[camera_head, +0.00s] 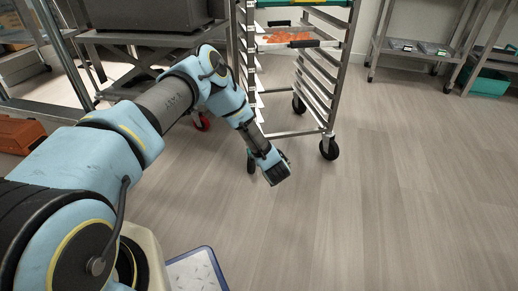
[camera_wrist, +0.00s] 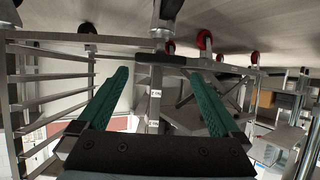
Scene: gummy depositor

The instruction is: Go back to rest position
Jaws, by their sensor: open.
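My arm reaches from the lower left across the head view, bent at the elbow. My gripper (camera_head: 277,174) hangs low over the floor in front of the wheeled rack, pointing down and right. In the wrist view my gripper (camera_wrist: 158,74) shows two teal fingers spread wide apart. Nothing is between them. The fingertips are only partly seen in the head view.
A wheeled metal rack (camera_head: 327,102) stands close behind my gripper, holding a tray (camera_head: 322,43) of orange pieces. A steel table (camera_head: 140,40) is at the left, shelving (camera_head: 414,52) and a teal bin (camera_head: 487,82) at the back right. The right floor is clear.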

